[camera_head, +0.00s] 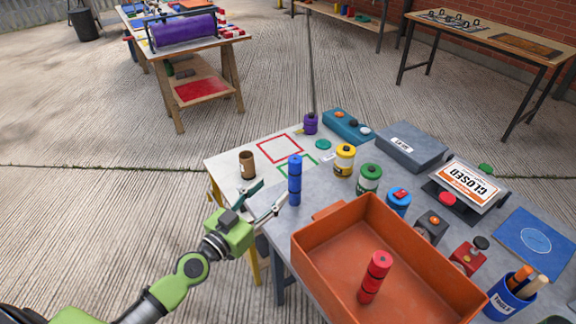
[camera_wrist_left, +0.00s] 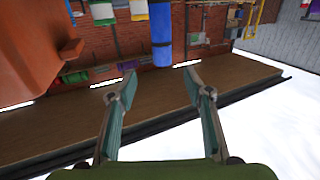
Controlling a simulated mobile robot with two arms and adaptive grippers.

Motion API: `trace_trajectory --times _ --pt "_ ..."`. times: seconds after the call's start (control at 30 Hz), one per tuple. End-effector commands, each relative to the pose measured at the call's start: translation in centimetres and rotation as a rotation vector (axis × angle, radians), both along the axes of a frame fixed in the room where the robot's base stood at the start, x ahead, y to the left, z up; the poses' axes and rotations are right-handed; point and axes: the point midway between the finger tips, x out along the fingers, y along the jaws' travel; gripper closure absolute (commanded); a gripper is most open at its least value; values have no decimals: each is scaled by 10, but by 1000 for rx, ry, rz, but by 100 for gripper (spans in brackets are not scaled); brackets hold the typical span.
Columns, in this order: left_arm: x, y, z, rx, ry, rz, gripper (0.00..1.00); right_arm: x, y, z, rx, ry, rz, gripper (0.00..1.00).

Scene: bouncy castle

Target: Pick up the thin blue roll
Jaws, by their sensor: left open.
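The thin blue roll (camera_head: 295,181) stands upright near the left edge of the grey tabletop, just left of the orange bin. In the left wrist view the blue roll (camera_wrist_left: 162,36) shows at the top middle, in line with the gap between my fingers. My left gripper (camera_head: 269,195) is open and empty, with its fingers spread toward the roll from the left. In the left wrist view my left gripper (camera_wrist_left: 159,82) also shows open, with the roll beyond its fingertips. My right gripper is not in view.
An orange bin (camera_head: 325,215) with a red roll (camera_head: 374,277) inside stands right of the blue roll. A brown roll (camera_head: 247,165) stands close behind my left gripper. Yellow (camera_head: 344,160) and green (camera_head: 368,178) rolls stand to the right. A purple roll (camera_head: 310,124) is farther back.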

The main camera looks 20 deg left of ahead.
Motion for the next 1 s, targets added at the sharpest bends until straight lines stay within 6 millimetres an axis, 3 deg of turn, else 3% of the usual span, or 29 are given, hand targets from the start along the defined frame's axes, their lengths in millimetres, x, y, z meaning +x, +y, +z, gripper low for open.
trace_trajectory --times 0.2,0.33,0.47,0.73,1.0 --pt "28 -6 3 -2 -3 6 54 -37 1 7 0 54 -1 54" --pt "53 -13 2 -3 -2 5 54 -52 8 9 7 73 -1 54" --pt "71 -19 0 -1 -2 4 54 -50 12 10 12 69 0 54" --pt "89 -23 -1 -2 -1 4 54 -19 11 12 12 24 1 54" --pt "126 -31 -4 -2 0 3 54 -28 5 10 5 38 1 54"
